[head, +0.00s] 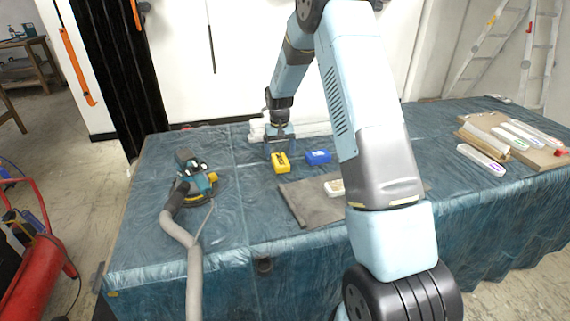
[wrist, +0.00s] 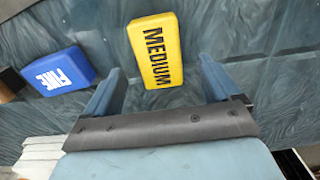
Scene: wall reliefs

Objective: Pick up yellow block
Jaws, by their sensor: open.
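The yellow block (head: 281,163) lies on the blue-green covered table in the head view. In the wrist view the yellow block (wrist: 156,50) shows its top face with the word MEDIUM, a little beyond the fingertips and roughly centred between them. My gripper (head: 279,146) is above the table, just behind the yellow block in the head view. In the wrist view my gripper (wrist: 160,76) has its two fingers spread wide with nothing held between them.
A blue block (head: 318,157) marked FINE lies right of the yellow one. A sander (head: 194,176) with a grey hose stands left. White pieces (head: 315,129) lie along the back. The table (head: 235,215) is clear between sander and blocks.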

